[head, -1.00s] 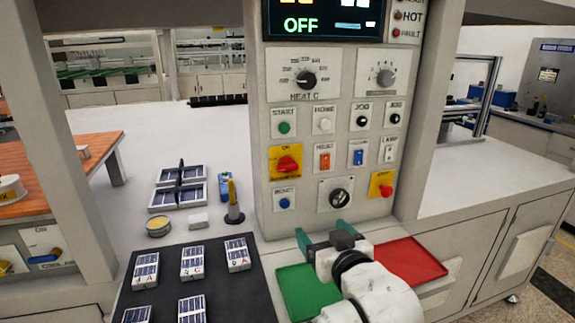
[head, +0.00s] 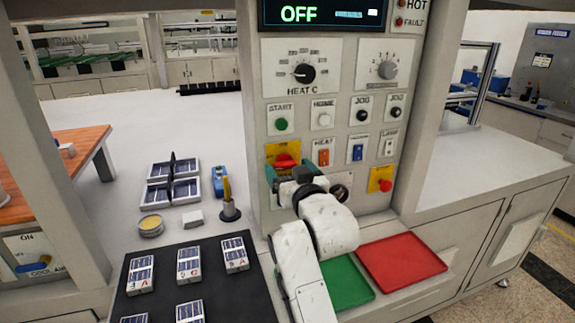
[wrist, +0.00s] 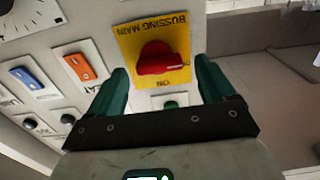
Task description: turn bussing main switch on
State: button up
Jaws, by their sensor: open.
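The bussing main switch is a red rotary knob on a yellow plate, in the left part of the control panel in the head view (head: 287,160). In the wrist view the red knob (wrist: 161,60) sits on its yellow plate marked BUSSING MAIN and ON, appearing upside down. My gripper (head: 284,174) is just in front of and slightly below the knob. In the wrist view its green fingers (wrist: 160,82) are open and spread to either side of the knob's lower end, with nothing held. I cannot tell whether they touch the plate. The display (head: 320,14) reads OFF.
A HEAT C dial (head: 304,73) and several buttons surround the switch. A second yellow plate with a red button (head: 385,186) is to the right. Green (head: 347,284) and red (head: 402,260) trays lie below. A black mat (head: 140,250) with small panels lies left.

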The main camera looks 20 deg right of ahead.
jog(key=shift+w, duration=0.8)
jog(key=c, duration=1.1)
